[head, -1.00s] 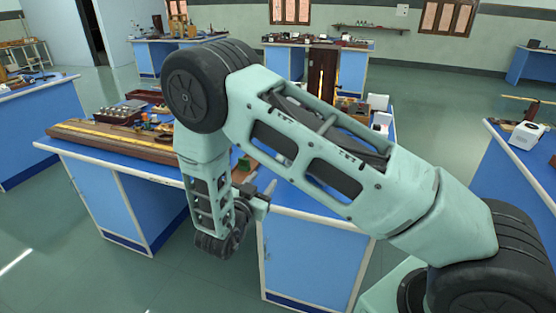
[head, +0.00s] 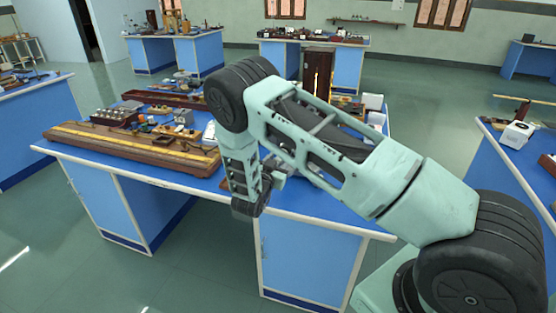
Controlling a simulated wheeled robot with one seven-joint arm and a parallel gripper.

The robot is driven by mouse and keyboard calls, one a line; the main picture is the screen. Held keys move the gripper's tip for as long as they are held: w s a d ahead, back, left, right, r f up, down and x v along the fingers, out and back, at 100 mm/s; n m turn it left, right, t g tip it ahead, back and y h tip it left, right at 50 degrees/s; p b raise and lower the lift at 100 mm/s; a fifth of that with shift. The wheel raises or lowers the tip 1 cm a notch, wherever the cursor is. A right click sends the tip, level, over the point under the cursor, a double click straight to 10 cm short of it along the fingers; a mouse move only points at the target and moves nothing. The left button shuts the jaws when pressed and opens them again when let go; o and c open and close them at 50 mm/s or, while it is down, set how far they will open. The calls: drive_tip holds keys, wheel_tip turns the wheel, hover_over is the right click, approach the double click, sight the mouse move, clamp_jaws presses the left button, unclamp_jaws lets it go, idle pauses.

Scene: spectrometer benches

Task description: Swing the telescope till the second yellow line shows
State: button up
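I cannot make out the telescope or any yellow line in the head view. The spectrometer may be hidden behind my arm on the near bench (head: 345,215). My gripper (head: 278,175) is small and partly hidden by my wrist at the bench's front edge. Its fingers are too unclear to show whether they are open or shut, or whether they touch anything.
A long wooden board with a yellow strip (head: 130,147) lies along the bench's left front. Small instruments and a dark wooden box (head: 118,116) stand behind it. A tall brown cabinet (head: 318,72) is at the back. Another bench with a white device (head: 517,134) stands right.

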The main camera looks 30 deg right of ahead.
clamp_jaws()
drive_tip(key=s+d+n+t+y+b, duration=0.2)
drive_tip(key=s+d+n+t+y, duration=0.3)
drive_tip(key=s+d, duration=0.1)
drive_tip(key=shift+s+d+y+b, duration=0.35)
drive_tip(key=shift+d+y+b, duration=0.05)
drive_tip(key=shift+d, duration=0.1)
unclamp_jaws()
